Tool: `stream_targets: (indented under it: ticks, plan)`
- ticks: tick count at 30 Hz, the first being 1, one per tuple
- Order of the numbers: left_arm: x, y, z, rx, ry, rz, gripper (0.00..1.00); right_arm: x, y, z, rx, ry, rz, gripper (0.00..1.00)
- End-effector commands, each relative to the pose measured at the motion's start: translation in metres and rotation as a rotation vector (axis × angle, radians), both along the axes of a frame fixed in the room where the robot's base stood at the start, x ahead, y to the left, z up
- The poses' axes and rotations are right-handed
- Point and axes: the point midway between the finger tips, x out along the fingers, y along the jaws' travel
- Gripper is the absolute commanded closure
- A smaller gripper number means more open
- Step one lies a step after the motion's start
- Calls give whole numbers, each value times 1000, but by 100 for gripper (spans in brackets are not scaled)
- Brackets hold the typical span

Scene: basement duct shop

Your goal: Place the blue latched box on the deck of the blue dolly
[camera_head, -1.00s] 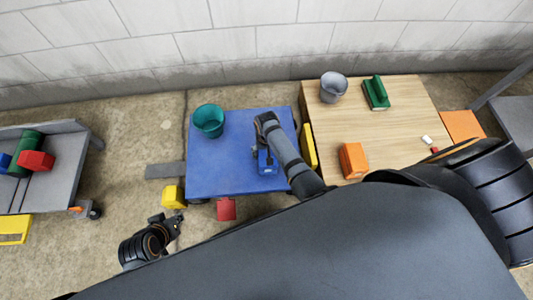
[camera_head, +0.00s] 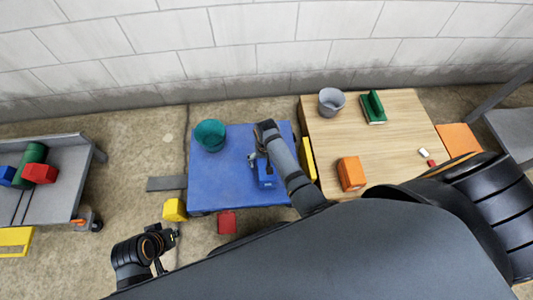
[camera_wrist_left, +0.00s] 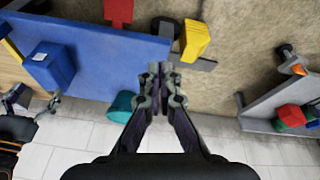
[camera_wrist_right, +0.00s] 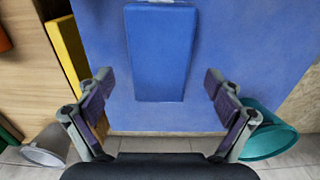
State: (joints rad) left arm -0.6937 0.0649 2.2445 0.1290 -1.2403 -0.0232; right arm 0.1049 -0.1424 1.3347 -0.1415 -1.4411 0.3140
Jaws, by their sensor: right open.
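The blue latched box (camera_head: 266,180) rests on the deck of the blue dolly (camera_head: 215,180), near its right front part. It also shows in the left wrist view (camera_wrist_left: 52,66) and the right wrist view (camera_wrist_right: 160,55). My right gripper (camera_head: 256,160) is open and empty beside the box. In the right wrist view its fingers (camera_wrist_right: 158,78) are spread wider than the box, with the box just beyond them and no finger touching it. My left gripper (camera_head: 170,240) is away from the dolly at the lower left. Its fingertips (camera_wrist_left: 160,72) are together with nothing between them.
A teal bucket (camera_head: 210,135) stands on the dolly's deck. Yellow (camera_head: 174,210) and red (camera_head: 227,222) blocks lie at its front. A wooden platform (camera_head: 400,140) at right carries a grey bucket (camera_head: 331,102) and an orange box (camera_head: 351,173). A grey cart (camera_head: 62,195) stands left.

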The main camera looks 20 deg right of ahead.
Motion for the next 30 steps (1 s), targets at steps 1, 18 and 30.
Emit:
stream_targets:
  ticks: [1,18,30]
  plan:
    - [0,2,16,11,25,-2,100,0,0,21,1,-1,0,7]
    - [-12,16,42,68,180,1,100,0,0,73,-1,1,0,7]
    - [-12,15,41,67,180,0,100,-114,-57,90,-12,-74,169,7]
